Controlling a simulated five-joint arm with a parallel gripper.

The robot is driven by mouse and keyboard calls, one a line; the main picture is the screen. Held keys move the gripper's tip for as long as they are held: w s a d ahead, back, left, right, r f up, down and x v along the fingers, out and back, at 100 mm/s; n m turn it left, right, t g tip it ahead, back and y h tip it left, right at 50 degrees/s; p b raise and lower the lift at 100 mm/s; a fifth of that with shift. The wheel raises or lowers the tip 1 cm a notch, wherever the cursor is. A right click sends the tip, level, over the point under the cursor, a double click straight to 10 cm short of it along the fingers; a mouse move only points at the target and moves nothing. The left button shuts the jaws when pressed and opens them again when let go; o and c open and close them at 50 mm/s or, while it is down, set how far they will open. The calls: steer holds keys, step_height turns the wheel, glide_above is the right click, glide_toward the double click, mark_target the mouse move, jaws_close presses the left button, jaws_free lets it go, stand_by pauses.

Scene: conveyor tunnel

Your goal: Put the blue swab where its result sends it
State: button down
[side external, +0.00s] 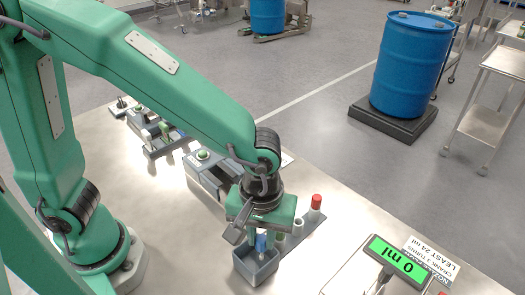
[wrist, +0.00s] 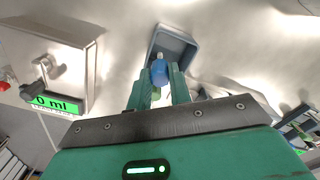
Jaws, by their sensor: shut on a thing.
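The blue swab (side external: 261,243) is upright between the fingers of my gripper (side external: 262,236). In the wrist view, the blue swab (wrist: 158,72) sits between the two green fingertips of my gripper (wrist: 160,80), which is shut on it. A small open grey bin (side external: 256,277) is directly below in the side view; the swab's lower end is at or just inside its opening. I cannot tell if it touches the bin. The same grey bin (wrist: 178,30) shows just beyond the fingertips in the wrist view. No result marking is readable.
A box with a green 0 ml display (side external: 397,261) stands at right. Grey stations with a green button (side external: 203,155) are behind my gripper.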

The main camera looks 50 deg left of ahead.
mark_target(262, 248)
steer(key=shift+f, duration=2.1)
steer(key=c, duration=1.2)
jaws_free()
steer(key=shift+r, duration=0.15)
steer(key=shift+r, duration=3.8)
steer(key=shift+a, duration=0.1)
